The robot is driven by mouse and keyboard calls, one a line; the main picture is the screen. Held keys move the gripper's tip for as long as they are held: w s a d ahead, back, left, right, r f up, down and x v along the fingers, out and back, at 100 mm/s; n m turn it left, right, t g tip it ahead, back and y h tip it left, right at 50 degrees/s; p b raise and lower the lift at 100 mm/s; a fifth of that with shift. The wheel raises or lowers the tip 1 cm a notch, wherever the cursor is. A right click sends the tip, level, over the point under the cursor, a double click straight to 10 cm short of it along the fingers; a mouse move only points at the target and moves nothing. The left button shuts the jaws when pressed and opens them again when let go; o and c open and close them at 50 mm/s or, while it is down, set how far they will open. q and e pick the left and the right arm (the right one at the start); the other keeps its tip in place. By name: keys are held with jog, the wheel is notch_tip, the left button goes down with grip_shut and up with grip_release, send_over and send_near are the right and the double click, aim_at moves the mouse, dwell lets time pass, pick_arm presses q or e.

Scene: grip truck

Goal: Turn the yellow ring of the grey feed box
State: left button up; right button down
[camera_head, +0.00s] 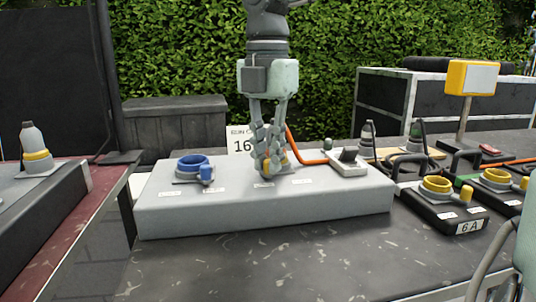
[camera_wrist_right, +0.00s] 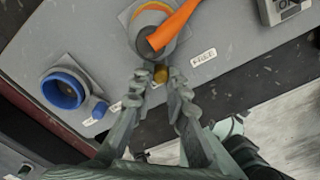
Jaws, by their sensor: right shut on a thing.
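The long grey feed box (camera_head: 320,205) lies on the dark table; its top also shows in the right wrist view (camera_wrist_right: 235,75). Its yellow ring (camera_head: 284,161) is mostly hidden behind my right gripper (camera_head: 267,168) in the head view. In the wrist view a yellow-orange arc of the ring (camera_wrist_right: 153,6) shows around a grey plug with an orange cable (camera_wrist_right: 172,27). My right gripper (camera_wrist_right: 155,77) points down, with its fingertips around the ring's small yellow knob (camera_wrist_right: 161,74). It is shut on that knob. My left gripper is not in view.
A blue ring (camera_head: 192,162) with a blue knob sits at the box's left. A grey device (camera_head: 347,165) sits at its right end. Black boxes with yellow rings (camera_head: 437,184) stand further right. The table in front of the feed box is clear.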

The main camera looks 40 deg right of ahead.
aim_at(267, 160)
jog(key=c, duration=1.5)
grip_release()
jog(key=shift+r, duration=0.15)
notch_tip(267, 160, up, 12)
